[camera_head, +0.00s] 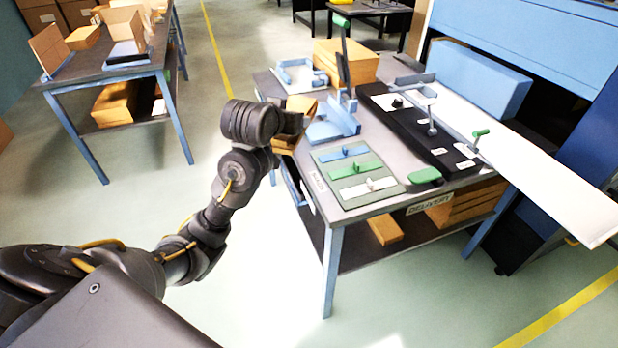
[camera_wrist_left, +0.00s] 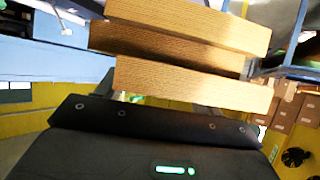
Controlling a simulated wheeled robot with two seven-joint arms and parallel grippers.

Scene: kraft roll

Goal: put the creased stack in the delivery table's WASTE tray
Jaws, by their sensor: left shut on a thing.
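My left gripper (camera_head: 292,124) is shut on a brown kraft stack (camera_head: 301,104) at the left edge of the delivery table (camera_head: 424,197). In the left wrist view the stack (camera_wrist_left: 180,87) shows as several thick brown layers, offset from one another, above the dark gripper body. I cannot make out a crease. I cannot read which tray is marked WASTE. My right gripper is not in view.
A green-grey mat (camera_head: 386,197) with blue, green and white tools lies at the table's front left. A black fixture (camera_head: 415,130) and a long white sheet (camera_head: 540,165) lie to the right. A brown stack (camera_head: 345,62) stands behind. Another table (camera_head: 112,70) is far left, with clear floor between.

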